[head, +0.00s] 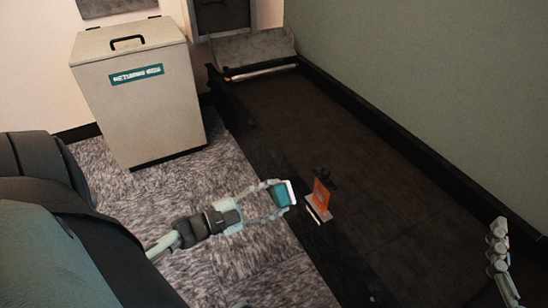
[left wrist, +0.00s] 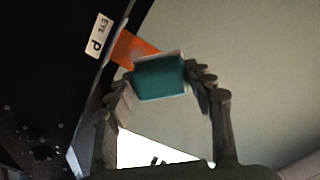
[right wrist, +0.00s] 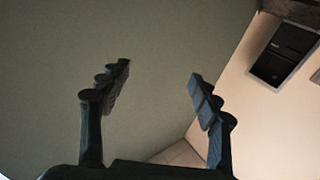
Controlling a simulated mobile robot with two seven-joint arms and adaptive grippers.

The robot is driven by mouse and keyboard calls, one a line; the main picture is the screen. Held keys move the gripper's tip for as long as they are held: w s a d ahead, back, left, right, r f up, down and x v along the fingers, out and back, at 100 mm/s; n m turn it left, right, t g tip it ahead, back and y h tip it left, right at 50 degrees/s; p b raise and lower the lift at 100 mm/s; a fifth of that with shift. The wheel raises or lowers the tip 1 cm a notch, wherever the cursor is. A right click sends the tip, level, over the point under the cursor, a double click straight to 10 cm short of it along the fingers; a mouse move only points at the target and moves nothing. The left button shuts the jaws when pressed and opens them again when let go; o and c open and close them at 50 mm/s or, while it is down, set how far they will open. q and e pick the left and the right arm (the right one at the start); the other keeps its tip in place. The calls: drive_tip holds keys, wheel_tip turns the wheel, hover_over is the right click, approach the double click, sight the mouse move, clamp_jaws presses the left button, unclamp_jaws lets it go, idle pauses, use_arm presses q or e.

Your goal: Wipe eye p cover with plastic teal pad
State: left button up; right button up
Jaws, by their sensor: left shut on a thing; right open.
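My left gripper (head: 279,196) is shut on the teal pad (head: 282,195), which has a pale face on its far side. The pad also shows between the fingers in the left wrist view (left wrist: 160,79). Just right of it in the head view is an orange cover (head: 321,194) on the dark conveyor's near edge. In the left wrist view the orange cover (left wrist: 128,48) is partly behind the pad, beside a white label reading "EYE P" (left wrist: 100,37). I cannot tell whether pad and cover touch. My right gripper (right wrist: 157,85) is open and empty.
The dark conveyor bed (head: 330,130) runs along a green-grey wall (head: 420,70). A pale box labelled "RETURNS BOX" (head: 150,110) stands on the carpet at the upper left. A grey chute (head: 255,50) is at the conveyor's far end.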

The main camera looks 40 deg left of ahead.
use_arm(q)
wheel_tip(320, 180, down, 3)
drive_tip(key=shift+w+d+r+b, duration=0.1)
drive_tip(key=shift+w+b, duration=0.05)
drive_tip(key=shift+b, duration=0.8)
drive_tip(key=shift+b+x, duration=0.65)
drive_tip(key=shift+x, duration=2.25)
use_arm(e)
drive_tip(key=s+r+t+y, duration=0.1)
drive_tip(key=s+r+t, duration=0.2)
drive_tip(key=r, duration=0.3)
drive_tip(key=s+r+t+y, duration=0.2)
drive_tip(key=s+r+t, duration=0.1)
drive_tip(key=r, duration=0.3)
drive_tip(key=shift+s+a+r+t, duration=0.3)
drive_tip(key=shift+s+t, duration=0.05)
drive_tip(key=shift+t, duration=0.55)
use_arm(q)
drive_tip(key=shift+x, duration=0.8)
use_arm(e)
drive_tip(key=shift+r, duration=0.1)
